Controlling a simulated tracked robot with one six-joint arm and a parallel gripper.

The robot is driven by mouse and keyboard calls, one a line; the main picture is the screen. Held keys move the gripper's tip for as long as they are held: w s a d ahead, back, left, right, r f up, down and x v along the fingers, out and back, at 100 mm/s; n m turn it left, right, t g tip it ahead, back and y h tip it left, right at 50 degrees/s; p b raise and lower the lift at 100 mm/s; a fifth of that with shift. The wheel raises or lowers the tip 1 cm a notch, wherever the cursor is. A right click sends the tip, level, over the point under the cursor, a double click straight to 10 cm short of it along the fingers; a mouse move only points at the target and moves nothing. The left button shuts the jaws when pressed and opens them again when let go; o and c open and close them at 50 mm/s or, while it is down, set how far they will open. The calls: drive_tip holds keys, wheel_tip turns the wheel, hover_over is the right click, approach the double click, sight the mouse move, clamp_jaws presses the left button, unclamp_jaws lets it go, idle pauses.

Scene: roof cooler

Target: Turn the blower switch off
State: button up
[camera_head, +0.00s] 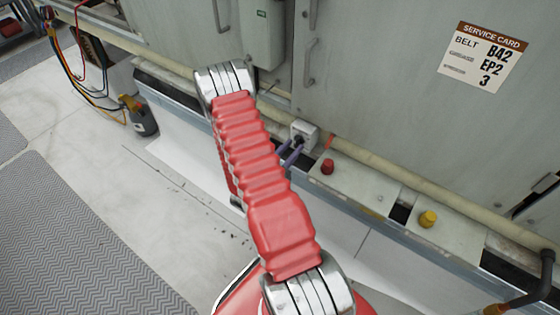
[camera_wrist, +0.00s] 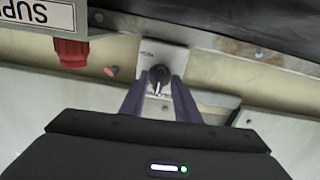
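The switch is a black rotary knob with a white pointer line (camera_wrist: 159,78) on a small pale plate (camera_wrist: 176,56). Small lettering beside the knob is too small to read surely. In the head view its pale box (camera_head: 309,129) sits at the foot of the grey cabinet. My gripper (camera_wrist: 160,88) points at the switch, its two dark purple fingers apart, one on each side of the knob. Narrow gaps seem to show between fingers and knob; I cannot tell whether they touch. In the head view my gripper (camera_head: 291,150) is partly hidden behind my red arm.
A red knob (camera_head: 328,167) and a yellow knob (camera_head: 428,219) stand on plates to the right. A pale pipe (camera_head: 375,172) runs along the cabinet base. A service card (camera_head: 483,57) is on the cabinet. A dark bottle (camera_head: 144,120) and cables stand left. Floor at left is mostly clear.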

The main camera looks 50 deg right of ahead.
drive_tip(key=s+a, duration=0.1)
drive_tip(key=a, duration=1.2)
drive_tip(key=shift+s+a, duration=0.15)
idle(0.5)
